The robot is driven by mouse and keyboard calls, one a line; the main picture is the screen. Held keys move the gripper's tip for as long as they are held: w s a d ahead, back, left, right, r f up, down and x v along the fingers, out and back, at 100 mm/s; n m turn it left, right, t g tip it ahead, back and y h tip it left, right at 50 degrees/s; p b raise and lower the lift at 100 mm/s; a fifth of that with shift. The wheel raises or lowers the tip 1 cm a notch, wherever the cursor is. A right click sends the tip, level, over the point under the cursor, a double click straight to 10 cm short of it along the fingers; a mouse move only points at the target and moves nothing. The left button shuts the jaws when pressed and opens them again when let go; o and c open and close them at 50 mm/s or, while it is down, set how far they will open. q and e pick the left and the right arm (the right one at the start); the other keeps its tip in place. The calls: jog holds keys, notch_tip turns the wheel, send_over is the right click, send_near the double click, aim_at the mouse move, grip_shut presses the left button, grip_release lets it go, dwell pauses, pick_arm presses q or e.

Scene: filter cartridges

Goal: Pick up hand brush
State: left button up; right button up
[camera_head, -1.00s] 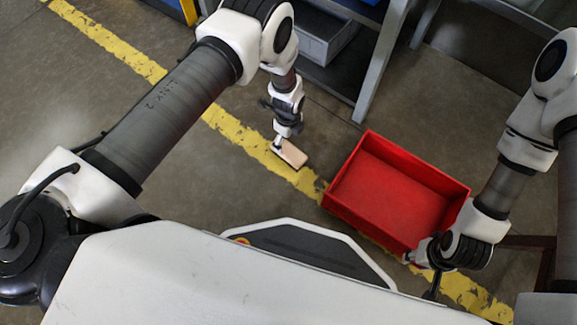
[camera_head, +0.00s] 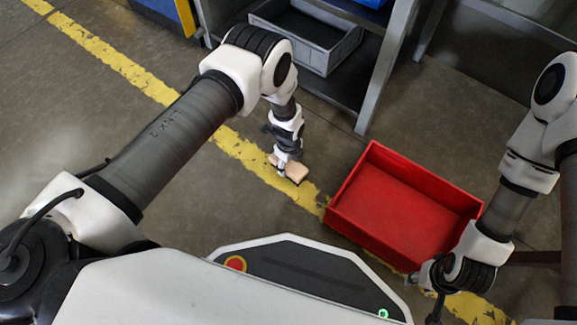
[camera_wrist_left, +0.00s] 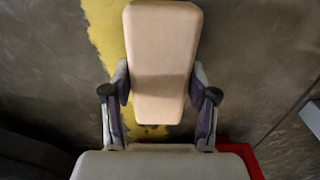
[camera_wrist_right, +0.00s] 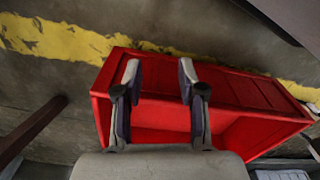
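The hand brush shows as a pale beige block, wider at one end, in the left wrist view (camera_wrist_left: 163,60). Its bristles are hidden. In the head view the brush (camera_head: 297,170) is at the yellow floor stripe, partly covered by my left gripper (camera_head: 287,172). In the left wrist view the gripper's fingers (camera_wrist_left: 160,88) are spread, one on each side of the narrower part; whether they touch it is hard to tell. My right gripper (camera_wrist_right: 160,75) is open and empty, over the near edge of the red bin (camera_wrist_right: 245,90).
The red bin (camera_head: 340,210) stands right of the brush and looks empty. A metal shelf frame (camera_head: 378,80) with a grey crate (camera_head: 335,58) stands behind. Open floor lies around the yellow stripe (camera_head: 125,73).

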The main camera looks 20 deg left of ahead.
pick_arm(q)
notch_tip(320, 180, up, 10)
jog(key=p, duration=0.7)
jog(key=shift+r, duration=0.1)
